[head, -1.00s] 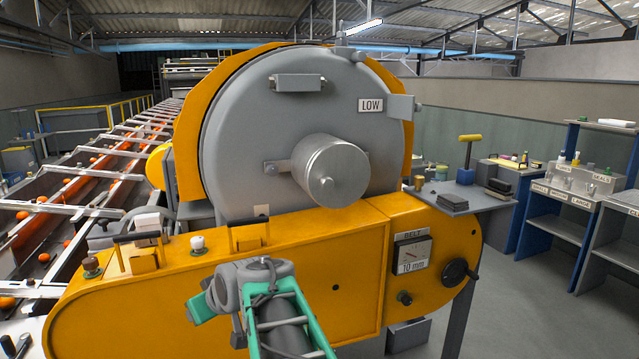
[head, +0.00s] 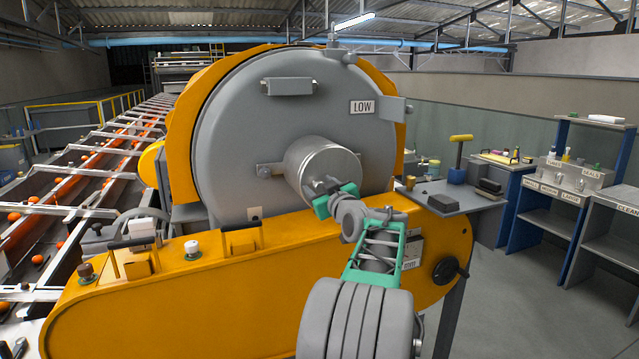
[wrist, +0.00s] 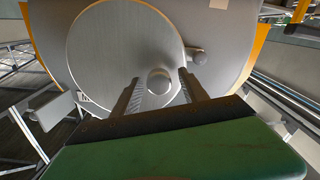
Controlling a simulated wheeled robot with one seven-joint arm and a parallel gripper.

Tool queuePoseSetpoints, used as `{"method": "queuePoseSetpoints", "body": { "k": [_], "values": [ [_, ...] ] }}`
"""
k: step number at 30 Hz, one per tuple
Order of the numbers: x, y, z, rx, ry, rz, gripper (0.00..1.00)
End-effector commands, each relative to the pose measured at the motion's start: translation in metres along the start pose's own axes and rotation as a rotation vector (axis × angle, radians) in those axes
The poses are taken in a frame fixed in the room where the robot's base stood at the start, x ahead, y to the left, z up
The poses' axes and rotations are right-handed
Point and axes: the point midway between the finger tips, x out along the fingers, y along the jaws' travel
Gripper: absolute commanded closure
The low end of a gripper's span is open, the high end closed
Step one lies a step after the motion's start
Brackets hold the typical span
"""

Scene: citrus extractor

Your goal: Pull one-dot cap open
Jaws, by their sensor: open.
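The cap (head: 316,160) is a grey metal cylinder sticking out from the middle of the large round grey door (head: 240,130). In the wrist view its flat round end (wrist: 115,55) fills the upper middle, with a small round knob (wrist: 158,80) on it. No dot mark can be made out. My gripper (head: 323,187) is at the front of the cap in the head view and hides part of its end. In the wrist view my gripper (wrist: 160,92) has its fingers apart, one each side of the knob. I cannot tell whether they touch it.
The yellow machine body (head: 200,290) with black handles and knobs lies below the door. A "LOW" plate (head: 362,107) is on the door. A conveyor (head: 70,190) with oranges runs at left. A grey bench (head: 455,200) and shelves stand at right, with open floor before them.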

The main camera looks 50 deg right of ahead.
Motion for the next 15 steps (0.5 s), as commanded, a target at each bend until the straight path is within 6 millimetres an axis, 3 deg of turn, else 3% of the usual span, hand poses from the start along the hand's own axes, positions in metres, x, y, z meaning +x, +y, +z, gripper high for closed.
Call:
{"method": "queuePoseSetpoints", "body": {
  "k": [6, 15],
  "values": [
    [0.0009, -0.0001, 0.0002, 0.0, 0.0, 0.001, 0.49],
    [0.0007, -0.0003, 0.0004, 0.0, -0.001, 0.0, 0.73]
  ]
}}
